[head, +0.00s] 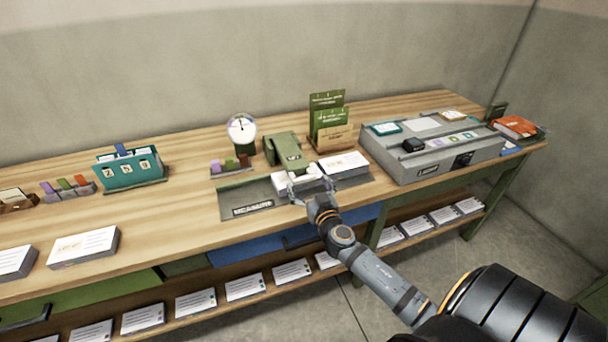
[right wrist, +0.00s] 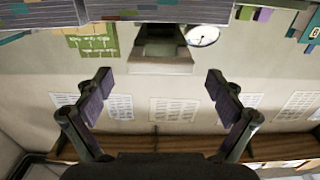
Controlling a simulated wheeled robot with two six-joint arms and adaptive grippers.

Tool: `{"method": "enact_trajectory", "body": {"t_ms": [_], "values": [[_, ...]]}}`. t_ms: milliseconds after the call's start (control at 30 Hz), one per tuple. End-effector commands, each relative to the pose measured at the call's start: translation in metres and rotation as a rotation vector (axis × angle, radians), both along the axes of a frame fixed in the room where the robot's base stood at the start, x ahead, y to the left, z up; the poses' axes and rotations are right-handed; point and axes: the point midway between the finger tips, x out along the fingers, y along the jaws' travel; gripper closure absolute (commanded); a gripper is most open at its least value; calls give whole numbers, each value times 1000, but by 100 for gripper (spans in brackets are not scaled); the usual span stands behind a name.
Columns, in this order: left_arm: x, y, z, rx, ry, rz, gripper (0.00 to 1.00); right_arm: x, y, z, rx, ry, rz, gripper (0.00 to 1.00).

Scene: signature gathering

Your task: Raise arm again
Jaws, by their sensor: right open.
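My right arm reaches in from the lower right in the head view. My right gripper (head: 312,190) is over the front of the table, at a grey tray (head: 245,200) with a dark label. A green press-like device (head: 284,150) stands just behind the gripper. White card stacks (head: 343,164) lie beside it on the tray, and the gripper partly hides some white cards. In the right wrist view the gripper (right wrist: 160,82) has its two dark fingers wide apart with nothing between them. Whether it touches the cards I cannot tell. My left gripper is not in view.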

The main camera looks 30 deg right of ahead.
Motion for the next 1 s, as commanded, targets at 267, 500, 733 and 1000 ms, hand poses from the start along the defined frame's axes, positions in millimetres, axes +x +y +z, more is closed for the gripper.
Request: {"method": "enact_trajectory", "body": {"t_ms": [267, 500, 733, 1000], "values": [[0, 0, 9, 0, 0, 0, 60, 29, -6, 1, 1, 0, 0, 6], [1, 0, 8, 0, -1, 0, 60, 29, -7, -1, 0, 0, 0, 6], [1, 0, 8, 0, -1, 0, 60, 29, -7, 0, 0, 0, 0, 36], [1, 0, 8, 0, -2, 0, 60, 29, -7, 0, 0, 0, 0, 72]]}}
